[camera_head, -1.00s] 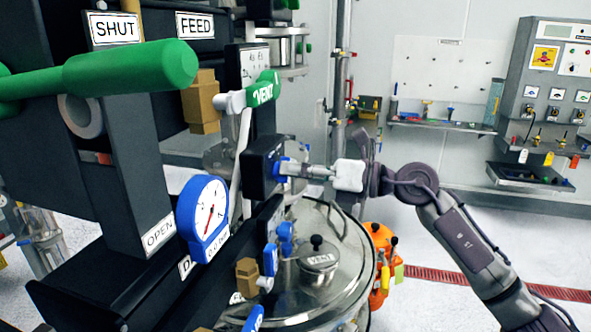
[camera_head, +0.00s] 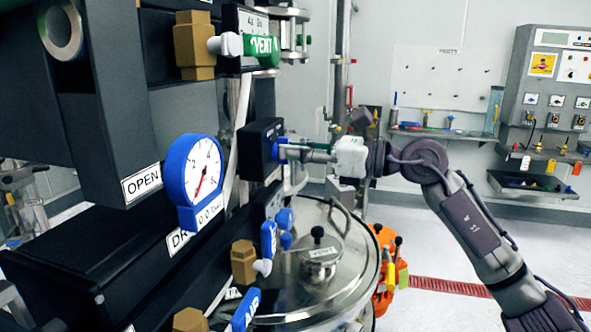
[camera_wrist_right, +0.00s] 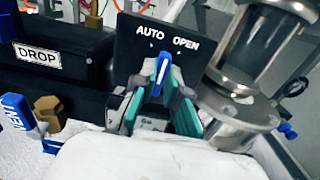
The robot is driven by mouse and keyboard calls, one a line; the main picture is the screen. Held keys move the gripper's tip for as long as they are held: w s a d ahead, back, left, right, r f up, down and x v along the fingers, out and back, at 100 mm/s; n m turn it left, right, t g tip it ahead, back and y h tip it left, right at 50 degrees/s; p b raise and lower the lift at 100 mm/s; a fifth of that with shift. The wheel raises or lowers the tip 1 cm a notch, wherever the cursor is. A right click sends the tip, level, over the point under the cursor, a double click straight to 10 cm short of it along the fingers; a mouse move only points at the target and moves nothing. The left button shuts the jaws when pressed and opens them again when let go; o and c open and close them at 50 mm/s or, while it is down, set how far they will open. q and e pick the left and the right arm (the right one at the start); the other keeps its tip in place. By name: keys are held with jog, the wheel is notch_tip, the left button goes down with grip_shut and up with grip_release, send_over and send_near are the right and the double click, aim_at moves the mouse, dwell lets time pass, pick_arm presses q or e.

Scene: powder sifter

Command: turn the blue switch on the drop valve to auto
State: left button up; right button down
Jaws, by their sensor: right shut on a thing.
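The blue switch (camera_wrist_right: 162,68) sits on a black box marked AUTO on the left and OPEN on the right, seen in the right wrist view. It stands nearly upright in that picture. The box (camera_head: 259,150) shows side-on in the head view, with the blue of the switch (camera_head: 276,150) at its right face. My right gripper (camera_wrist_right: 157,90) has its two teal-padded fingers on either side of the switch and is shut on it. It also shows in the head view (camera_head: 283,151), reaching in from the right. My left gripper is not seen.
A blue pressure gauge (camera_head: 192,178) and brass valves with blue handles (camera_head: 268,240) stand close by on the left. A round steel lid (camera_head: 345,255) lies below my gripper. A metal pipe (camera_wrist_right: 245,75) stands right of the switch box.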

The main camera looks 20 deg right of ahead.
jog(key=shift+s+f+n+b, duration=0.1)
jog(key=shift+n+b, duration=2.55)
jog(key=shift+n, duration=0.45)
jog(key=c, duration=1.2)
grip_release()
jog(key=shift+a, duration=0.1)
jog(key=v, duration=1.2)
